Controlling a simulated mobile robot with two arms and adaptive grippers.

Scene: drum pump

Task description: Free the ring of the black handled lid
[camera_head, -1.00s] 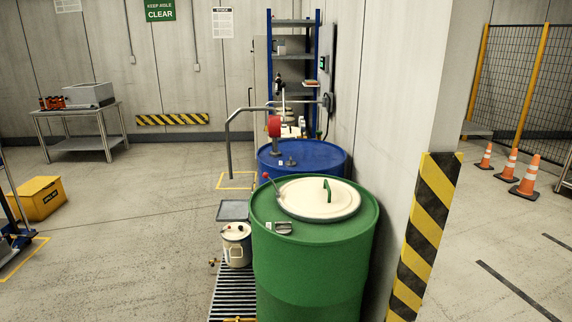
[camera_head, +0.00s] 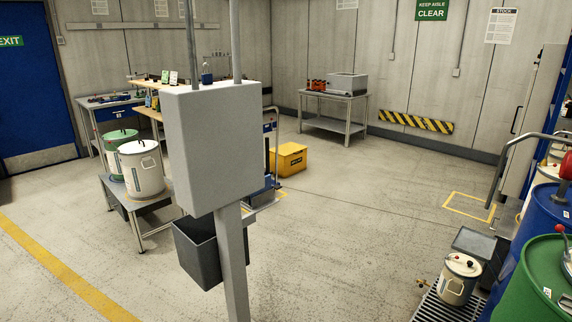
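In the head view, a white drum (camera_head: 141,172) stands upright on a low bench at the left. Its pale lid (camera_head: 139,146) seems to carry a small dark handle. A green drum (camera_head: 118,150) stands just behind it, also with a small dark mark on its top. Both are too small to tell how any ring sits around the lids. A small white pail (camera_head: 458,282) with a light lid stands on a grating at the lower right. Neither of my grippers shows.
A grey box on a post (camera_head: 212,140) with a dark bin (camera_head: 198,254) stands close in front. Blue (camera_head: 545,222) and large green (camera_head: 535,285) drums stand at the right edge. A yellow case (camera_head: 288,160) lies on the floor. The middle floor is open.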

